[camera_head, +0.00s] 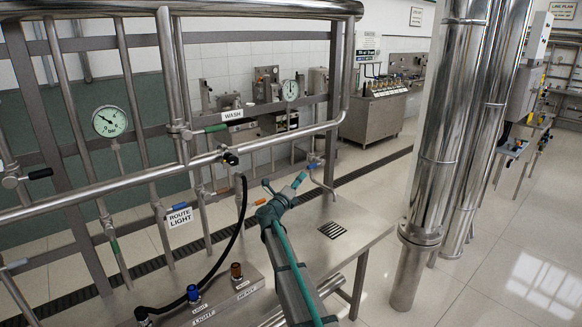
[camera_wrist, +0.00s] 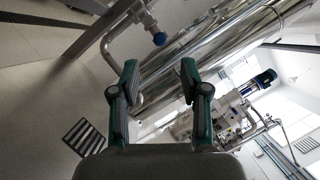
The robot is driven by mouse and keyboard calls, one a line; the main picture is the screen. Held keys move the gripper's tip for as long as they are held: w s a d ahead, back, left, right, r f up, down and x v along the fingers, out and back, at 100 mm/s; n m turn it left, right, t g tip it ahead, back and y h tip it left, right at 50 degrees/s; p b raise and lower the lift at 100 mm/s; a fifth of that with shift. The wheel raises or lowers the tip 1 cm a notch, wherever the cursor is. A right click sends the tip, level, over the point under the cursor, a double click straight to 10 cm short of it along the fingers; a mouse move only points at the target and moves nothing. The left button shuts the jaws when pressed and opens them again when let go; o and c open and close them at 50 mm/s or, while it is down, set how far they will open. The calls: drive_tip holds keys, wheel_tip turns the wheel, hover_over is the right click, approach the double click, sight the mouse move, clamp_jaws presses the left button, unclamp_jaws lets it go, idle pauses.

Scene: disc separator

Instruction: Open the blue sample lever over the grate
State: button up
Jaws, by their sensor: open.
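The blue sample lever (camera_wrist: 159,38) shows end-on as a small blue tip beside a bent steel sample pipe (camera_wrist: 112,48) in the wrist view. In the head view, the lever (camera_head: 313,165) is a small blue spot just beyond my gripper, partly hard to make out. The sample pipe's spout (camera_head: 328,186) curves down over the bench. The grate (camera_head: 332,230) is a dark slotted rectangle in the bench top; it also shows in the wrist view (camera_wrist: 82,137). My gripper (camera_head: 284,182) has teal fingers, spread and empty, apart from the lever. In the wrist view, the lever lies beyond the fingertips (camera_wrist: 158,68).
Thick steel columns (camera_head: 432,150) stand to the right. A pipe rack (camera_head: 150,175) with gauges and a green-handled WASH valve (camera_head: 216,128) stands to the left. A LIGHT/HEAVY block (camera_head: 215,297) with a black hose lies on the bench (camera_head: 345,250) at the front.

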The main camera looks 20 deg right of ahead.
sight(312, 167)
drive_tip(key=p+x, duration=0.4)
drive_tip(key=x, duration=0.6)
drive_tip(key=shift+w+d, duration=0.15)
drive_tip(key=shift+d, duration=0.25)
clamp_jaws()
